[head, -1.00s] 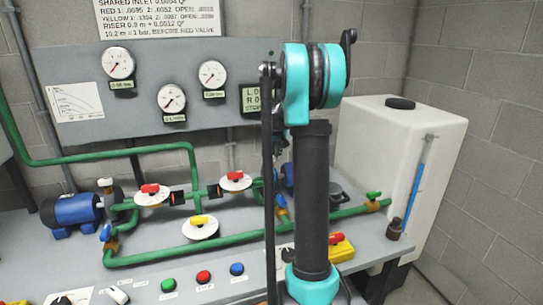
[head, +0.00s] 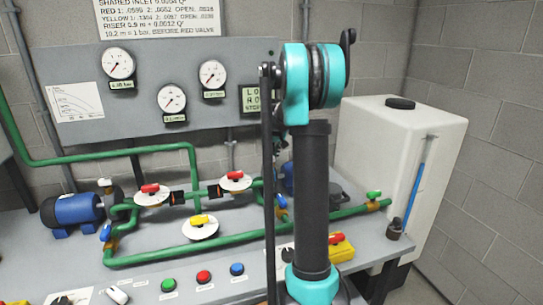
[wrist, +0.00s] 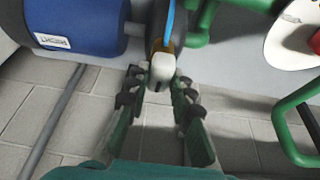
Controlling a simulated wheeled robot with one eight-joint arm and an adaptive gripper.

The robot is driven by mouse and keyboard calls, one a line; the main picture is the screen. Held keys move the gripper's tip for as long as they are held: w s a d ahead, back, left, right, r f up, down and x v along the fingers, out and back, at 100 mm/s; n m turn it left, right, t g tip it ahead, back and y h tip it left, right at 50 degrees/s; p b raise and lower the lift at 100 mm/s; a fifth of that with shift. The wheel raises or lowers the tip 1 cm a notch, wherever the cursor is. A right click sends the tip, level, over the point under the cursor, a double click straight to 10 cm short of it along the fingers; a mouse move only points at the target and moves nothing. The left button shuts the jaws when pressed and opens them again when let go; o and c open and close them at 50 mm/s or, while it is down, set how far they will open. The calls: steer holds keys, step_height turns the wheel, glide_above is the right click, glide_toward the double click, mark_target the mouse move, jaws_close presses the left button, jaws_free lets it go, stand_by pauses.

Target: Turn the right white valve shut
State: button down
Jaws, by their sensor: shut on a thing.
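The right white valve shows as a small white handle (wrist: 162,70) at the top centre of the wrist view, on a dark body with a blue strip. My gripper (wrist: 158,84) has a finger on each side of this handle and is shut on it. The handle's far side and the finger contact are partly hidden. In the head view my arm covers the gripper and this valve. Another white handle (head: 104,182) shows beside the left blue pump in the head view.
A blue pump (wrist: 75,22) is close at the left of the wrist view, and green pipe runs at its right. On the bench are two red-handled valves (head: 151,190) (head: 234,177) and a yellow-handled valve (head: 199,220). A white tank (head: 400,150) stands at the right.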

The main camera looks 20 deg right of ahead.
steer(key=m, duration=0.2)
steer(key=m+h, duration=0.1)
steer(key=m, duration=0.1)
steer(key=shift+a+h, duration=0.15)
steer(key=shift+h, duration=0.15)
steer(key=m, duration=0.2)
steer(key=m+g+h, duration=0.1)
steer(key=m, duration=0.1)
steer(key=shift+w+a+m+h, duration=0.1)
steer(key=shift+m+h, duration=0.2)
steer(key=m+g, duration=0.1)
steer(key=m, duration=0.3)
steer(key=shift+w+m+g+h, duration=0.1)
steer(key=shift+m+g+h, duration=0.2)
steer(key=shift+g+h, duration=0.1)
steer(key=m, duration=0.2)
steer(key=m+g, duration=0.1)
steer(key=m, duration=0.1)
steer(key=shift+w+g, duration=0.1)
steer(key=shift+g, duration=0.2)
steer(key=shift+m, duration=0.3)
steer(key=c, duration=1.3)
jaws_free()
